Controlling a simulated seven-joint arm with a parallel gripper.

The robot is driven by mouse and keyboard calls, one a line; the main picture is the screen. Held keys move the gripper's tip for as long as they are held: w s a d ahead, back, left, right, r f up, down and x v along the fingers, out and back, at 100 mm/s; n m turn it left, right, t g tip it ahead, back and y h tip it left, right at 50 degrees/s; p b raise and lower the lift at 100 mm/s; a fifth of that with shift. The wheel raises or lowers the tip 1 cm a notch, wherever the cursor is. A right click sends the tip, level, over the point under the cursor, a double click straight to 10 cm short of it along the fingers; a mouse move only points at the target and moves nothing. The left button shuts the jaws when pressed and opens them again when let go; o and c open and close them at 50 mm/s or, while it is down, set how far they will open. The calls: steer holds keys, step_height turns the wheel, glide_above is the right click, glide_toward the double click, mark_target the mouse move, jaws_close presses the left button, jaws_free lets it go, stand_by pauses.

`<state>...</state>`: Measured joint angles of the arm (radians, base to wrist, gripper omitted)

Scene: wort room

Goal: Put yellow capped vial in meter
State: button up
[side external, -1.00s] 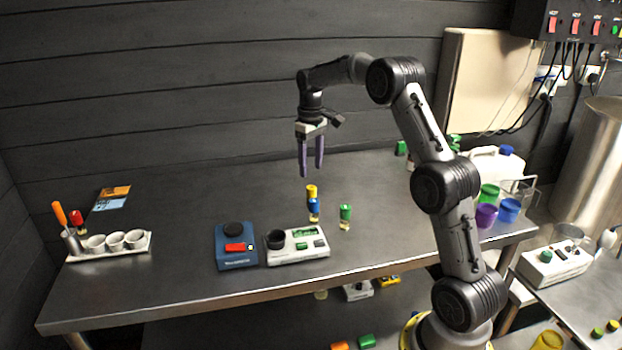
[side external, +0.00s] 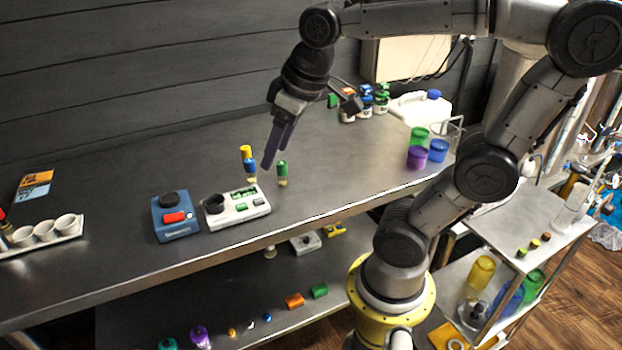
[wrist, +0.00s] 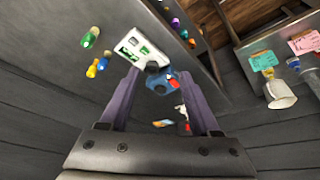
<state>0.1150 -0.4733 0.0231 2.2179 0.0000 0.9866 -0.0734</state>
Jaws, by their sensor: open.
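The yellow capped vial (side external: 246,152) stands on the bench just behind a blue capped vial (side external: 250,168), which hides its lower part. Its yellow cap also shows left of the fingers in the wrist view (wrist: 92,71). A green capped vial (side external: 282,173) stands to the right. The meter (side external: 240,208), a white box with green buttons, a display and a dark round well (side external: 215,204), lies in front of the vials. In the wrist view the meter (wrist: 135,46) shows beyond the fingertips. My gripper (side external: 268,165) is tilted, open and empty, close to the vials in the picture.
A blue device (side external: 175,217) with a red part stands left of the meter. White cups (side external: 45,232) in a tray are far left. Purple, green and blue cups (side external: 417,157) and a white jug (side external: 420,108) are at the right. The bench's left middle is clear.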

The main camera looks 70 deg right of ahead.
steer(key=s+a+f+t, duration=0.1)
steer(key=s+a+f, duration=0.1)
steer(key=s, duration=0.4)
steer(key=shift+a+f, duration=0.25)
steer(key=shift+f, duration=0.35)
steer(key=shift+o, duration=0.5)
steer(key=shift+s+a+f, duration=0.1)
steer(key=shift+s+f, duration=0.25)
steer(key=shift+s, duration=0.1)
steer(key=shift+n, duration=0.3)
